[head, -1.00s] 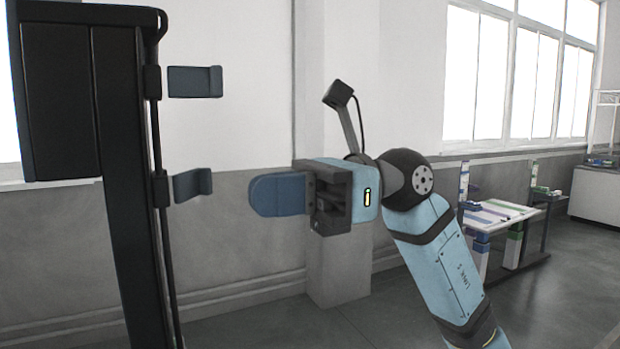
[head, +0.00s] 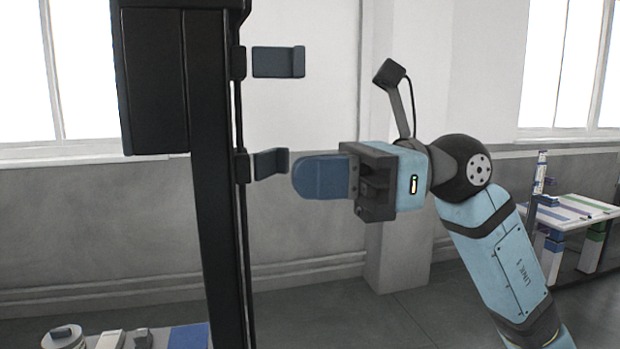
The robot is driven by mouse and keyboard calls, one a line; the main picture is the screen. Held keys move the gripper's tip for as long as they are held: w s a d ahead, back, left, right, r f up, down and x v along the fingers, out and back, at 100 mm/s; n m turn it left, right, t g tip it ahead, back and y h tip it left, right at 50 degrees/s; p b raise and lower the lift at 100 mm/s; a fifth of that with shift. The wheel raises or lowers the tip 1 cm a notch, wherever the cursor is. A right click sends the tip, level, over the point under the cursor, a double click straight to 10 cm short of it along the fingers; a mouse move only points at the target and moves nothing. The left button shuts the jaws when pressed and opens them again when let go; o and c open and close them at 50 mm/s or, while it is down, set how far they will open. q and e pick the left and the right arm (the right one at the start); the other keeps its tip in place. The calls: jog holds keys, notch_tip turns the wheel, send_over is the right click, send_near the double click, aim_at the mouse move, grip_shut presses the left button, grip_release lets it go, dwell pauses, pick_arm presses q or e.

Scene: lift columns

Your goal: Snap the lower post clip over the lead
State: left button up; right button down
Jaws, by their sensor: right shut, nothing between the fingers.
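A dark post (head: 212,200) stands left of centre with a thin black lead (head: 240,120) running down its right side. The lower post clip (head: 271,163) has its blue-grey flap sticking out to the right from the post, so it looks open. The upper clip (head: 278,62) sticks out the same way. My right gripper (head: 318,177) is shut and empty, its blue fingers pointing left. My left gripper is not in view.
A surface with a round canister (head: 64,337) and small parts shows at the bottom left. A white table (head: 570,212) with coloured strips stands far right. A wall pillar (head: 405,250) is behind my right arm. Open floor lies at the lower middle.

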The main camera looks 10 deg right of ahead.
aim_at(289, 162)
jog(key=shift+d+b, duration=0.7)
jog(key=shift+d, duration=1.25)
jog(key=shift+w, duration=0.1)
jog(key=shift+w+a, duration=0.2)
jog(key=shift+w, duration=4.05)
jog(key=shift+a, duration=0.2)
jog(key=shift+a, duration=1)
jog(key=shift+a, duration=0.2)
jog(key=shift+f, duration=0.1)
